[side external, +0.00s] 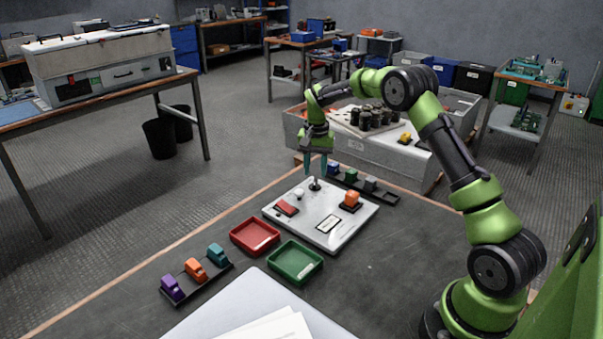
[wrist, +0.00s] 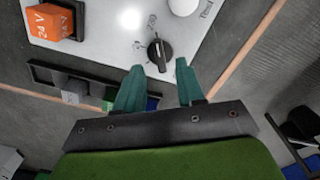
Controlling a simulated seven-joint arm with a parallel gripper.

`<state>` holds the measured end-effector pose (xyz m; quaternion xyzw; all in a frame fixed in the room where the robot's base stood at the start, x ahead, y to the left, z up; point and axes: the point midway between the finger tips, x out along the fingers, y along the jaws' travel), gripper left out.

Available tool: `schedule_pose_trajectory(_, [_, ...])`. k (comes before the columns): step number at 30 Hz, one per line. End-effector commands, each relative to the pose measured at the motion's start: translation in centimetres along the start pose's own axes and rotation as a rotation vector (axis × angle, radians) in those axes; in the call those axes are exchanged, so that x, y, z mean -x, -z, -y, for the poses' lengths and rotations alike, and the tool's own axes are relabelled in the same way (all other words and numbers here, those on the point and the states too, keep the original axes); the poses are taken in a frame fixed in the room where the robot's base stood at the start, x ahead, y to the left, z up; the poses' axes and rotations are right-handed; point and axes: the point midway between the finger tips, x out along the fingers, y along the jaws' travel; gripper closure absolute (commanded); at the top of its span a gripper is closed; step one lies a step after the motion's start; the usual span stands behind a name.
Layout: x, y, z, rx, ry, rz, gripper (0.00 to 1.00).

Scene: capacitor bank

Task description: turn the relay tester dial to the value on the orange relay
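The relay tester (side external: 338,232) is a white panel on the dark table. Its black dial (wrist: 159,52) has a pointer knob and small printed values around it, too small to read surely; it also shows in the side view (side external: 315,184). An orange relay (wrist: 50,22) marked "24 V" sits in a black socket on the tester; the side view shows it at the panel's right (side external: 352,198). My gripper (wrist: 158,68) is open and empty, with its teal fingertips apart near the dial's lower end. In the side view my gripper (side external: 316,166) points down over the dial.
A red tray (side external: 255,236) and a green tray (side external: 295,262) stand in front. A rack holds purple, orange (side external: 195,269) and teal relays. Another rack (side external: 385,193) with green, blue and grey relays lies close behind the tester. A white knob-like part (wrist: 184,6) is near the dial.

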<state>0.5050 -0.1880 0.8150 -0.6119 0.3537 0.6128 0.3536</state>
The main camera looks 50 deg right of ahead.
Motion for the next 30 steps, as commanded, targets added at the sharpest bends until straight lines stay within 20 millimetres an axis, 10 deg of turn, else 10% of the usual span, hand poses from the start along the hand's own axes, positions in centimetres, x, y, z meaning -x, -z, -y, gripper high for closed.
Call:
schedule_pose_trajectory(18, [-3.7,0.0,0.0,0.001,0.001,-0.001,0.62])
schedule_pose_trajectory(26, [-3.7,0.0,0.0,0.001,0.001,-0.001,1.0])
schedule_pose_trajectory(30, [-3.6,0.0,0.0,0.001,0.001,-0.001,1.0])
